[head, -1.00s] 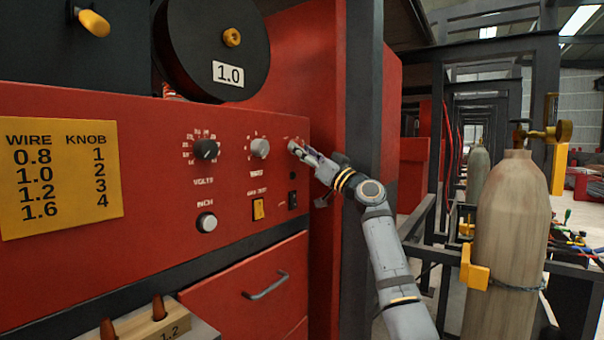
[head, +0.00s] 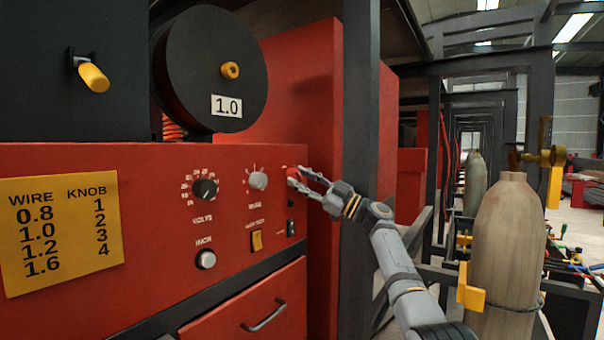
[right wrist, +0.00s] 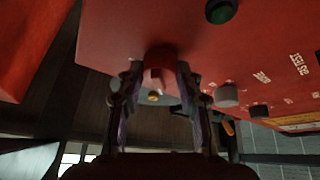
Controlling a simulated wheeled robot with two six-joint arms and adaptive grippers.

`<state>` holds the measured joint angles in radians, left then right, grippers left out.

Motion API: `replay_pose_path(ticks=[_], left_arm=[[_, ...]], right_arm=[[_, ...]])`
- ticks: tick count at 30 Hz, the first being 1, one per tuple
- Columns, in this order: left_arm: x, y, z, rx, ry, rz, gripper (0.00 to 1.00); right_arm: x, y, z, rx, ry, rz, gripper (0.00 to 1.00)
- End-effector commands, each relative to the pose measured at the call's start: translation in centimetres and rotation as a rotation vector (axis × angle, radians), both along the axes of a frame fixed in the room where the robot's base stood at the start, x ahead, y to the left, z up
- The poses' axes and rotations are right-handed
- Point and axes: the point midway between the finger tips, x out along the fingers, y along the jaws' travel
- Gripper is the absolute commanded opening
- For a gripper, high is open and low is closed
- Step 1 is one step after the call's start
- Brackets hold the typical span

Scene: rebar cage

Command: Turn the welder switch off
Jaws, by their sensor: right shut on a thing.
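The red welder panel (head: 150,190) fills the left and middle of the head view. A small red rotary switch (head: 292,174) sits at the panel's upper right corner. My right gripper (head: 302,178) reaches it from the right, its fingers shut on the switch knob. In the right wrist view the reddish knob (right wrist: 158,75) lies between the two fingertips, which partly cover it. The switch's exact setting and markings cannot be read. My left gripper is not in view.
Left of the switch are a grey knob (head: 258,180) and a black volts knob (head: 204,189). A yellow switch (head: 257,240) and a black rocker (head: 291,228) sit below. A dark post (head: 361,110) stands close behind my right wrist. A gas cylinder (head: 507,250) stands at the right.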

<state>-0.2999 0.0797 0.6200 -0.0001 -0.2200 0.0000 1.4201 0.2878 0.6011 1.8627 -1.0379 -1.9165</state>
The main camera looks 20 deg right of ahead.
Motion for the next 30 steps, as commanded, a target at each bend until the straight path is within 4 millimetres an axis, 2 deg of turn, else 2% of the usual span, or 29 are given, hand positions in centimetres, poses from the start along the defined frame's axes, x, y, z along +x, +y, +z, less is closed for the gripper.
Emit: replay_pose_path(ticks=[16, 17, 21, 30], left_arm=[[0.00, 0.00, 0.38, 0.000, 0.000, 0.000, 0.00], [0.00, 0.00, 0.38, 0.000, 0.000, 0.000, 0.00], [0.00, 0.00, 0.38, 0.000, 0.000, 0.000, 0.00], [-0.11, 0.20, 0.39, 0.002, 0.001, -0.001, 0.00]], right_arm=[[0.02, -0.03, -0.03, -0.019, -0.014, -0.002, 0.04], [0.02, -0.03, -0.03, -0.019, -0.014, -0.002, 0.40], [0.02, -0.03, -0.02, -0.019, -0.014, -0.002, 0.58], [0.02, -0.02, -0.01, -0.018, -0.014, 0.000, 0.58]])
